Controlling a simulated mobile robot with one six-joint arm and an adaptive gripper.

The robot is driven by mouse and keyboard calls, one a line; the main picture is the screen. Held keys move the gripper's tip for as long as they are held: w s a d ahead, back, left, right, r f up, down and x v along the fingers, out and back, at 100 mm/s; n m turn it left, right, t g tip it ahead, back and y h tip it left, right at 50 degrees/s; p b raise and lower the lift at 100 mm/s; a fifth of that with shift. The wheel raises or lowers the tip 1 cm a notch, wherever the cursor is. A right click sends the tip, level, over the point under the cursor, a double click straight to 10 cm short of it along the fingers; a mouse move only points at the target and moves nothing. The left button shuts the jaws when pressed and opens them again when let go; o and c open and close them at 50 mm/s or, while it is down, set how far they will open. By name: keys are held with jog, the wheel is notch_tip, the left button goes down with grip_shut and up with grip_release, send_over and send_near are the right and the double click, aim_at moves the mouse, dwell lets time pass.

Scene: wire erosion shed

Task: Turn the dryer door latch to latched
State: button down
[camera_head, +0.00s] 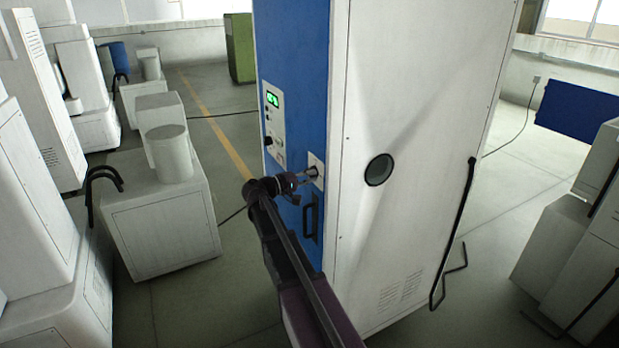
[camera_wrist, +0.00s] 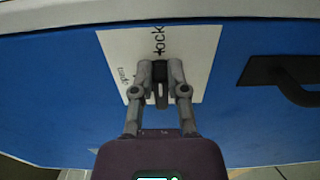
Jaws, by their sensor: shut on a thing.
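The dryer is a tall cabinet with a blue front (camera_head: 292,60) and a white side. A white label plate (camera_head: 317,162) sits on the blue front above the black door handle (camera_head: 311,217). In the wrist view the plate (camera_wrist: 205,45) bears the word "lock" at its top and another small word at its left. My gripper (camera_head: 310,174) is at the plate. In the wrist view my gripper (camera_wrist: 160,72) is shut on the dark latch knob (camera_wrist: 160,85), which lies lengthwise between the fingers, in line with "lock". The fingers partly hide the knob.
A control panel (camera_head: 273,115) with a green display is above the latch. White machines (camera_head: 160,220) stand to the left, with open floor between. A bent black pipe (camera_head: 455,230) runs along the white side. More cabinets (camera_head: 570,240) stand at the right.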

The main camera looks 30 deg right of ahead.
dwell(0.4)
jog(key=c, duration=0.6)
grip_release()
jog(key=shift+c, duration=0.2)
jog(key=a, duration=1.2)
jog(key=shift+s, duration=0.25)
jog(key=shift+f, duration=0.1)
